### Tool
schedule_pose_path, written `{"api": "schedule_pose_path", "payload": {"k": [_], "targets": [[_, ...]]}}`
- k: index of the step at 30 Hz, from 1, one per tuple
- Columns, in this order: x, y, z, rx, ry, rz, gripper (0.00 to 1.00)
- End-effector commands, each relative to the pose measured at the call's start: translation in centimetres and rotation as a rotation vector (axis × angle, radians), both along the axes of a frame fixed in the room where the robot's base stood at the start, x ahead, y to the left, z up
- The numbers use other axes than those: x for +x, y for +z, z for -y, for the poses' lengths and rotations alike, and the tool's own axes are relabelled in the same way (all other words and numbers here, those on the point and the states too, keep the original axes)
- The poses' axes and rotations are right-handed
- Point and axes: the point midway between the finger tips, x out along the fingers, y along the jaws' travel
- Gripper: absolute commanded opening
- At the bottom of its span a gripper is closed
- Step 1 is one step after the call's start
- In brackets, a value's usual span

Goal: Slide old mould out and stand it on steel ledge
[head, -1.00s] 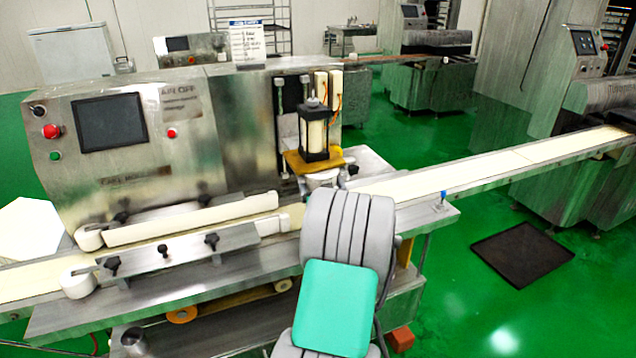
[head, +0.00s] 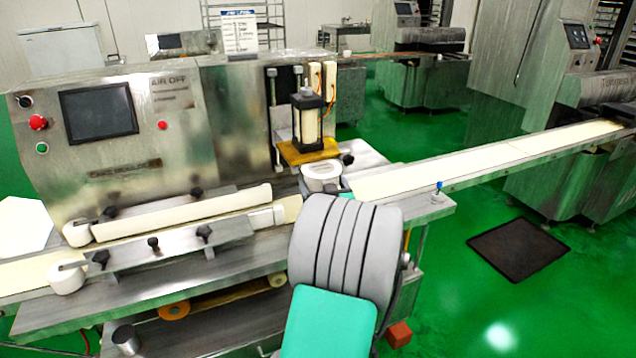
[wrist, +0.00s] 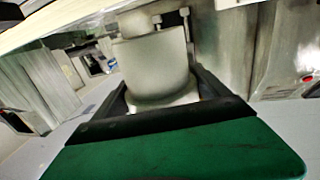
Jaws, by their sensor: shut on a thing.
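The old mould is a white round piece (head: 322,172) just out from under the orange-brown plate (head: 308,151) of the machine's press. In the wrist view the white mould (wrist: 155,62) stands between the dark fingers of my gripper (wrist: 160,92), which is shut on it. My own grey and teal arm hides the gripper's fingers in the head view. The bare steel ledge (head: 425,208) runs along the front of the belt, to the right of the mould. The mould looks upright, but its underside is hidden in the head view.
The black-cased press cylinder (head: 308,120) stands above the plate. A pale conveyor belt (head: 440,172) runs right from the mould. A white guide bar (head: 180,213) and black knobs lie to the left. A blue-topped post (head: 438,188) stands on the ledge's right part.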

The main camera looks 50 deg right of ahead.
Motion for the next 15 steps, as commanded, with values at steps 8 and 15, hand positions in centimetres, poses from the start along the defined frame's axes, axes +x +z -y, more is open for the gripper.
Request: {"api": "schedule_pose_path", "payload": {"k": [8, 15], "targets": [[-2.0, 0.0, -1.1, -0.003, -0.001, 0.004, 0.29], [-3.7, 0.0, -2.1, -0.005, -0.002, 0.002, 0.29]]}}
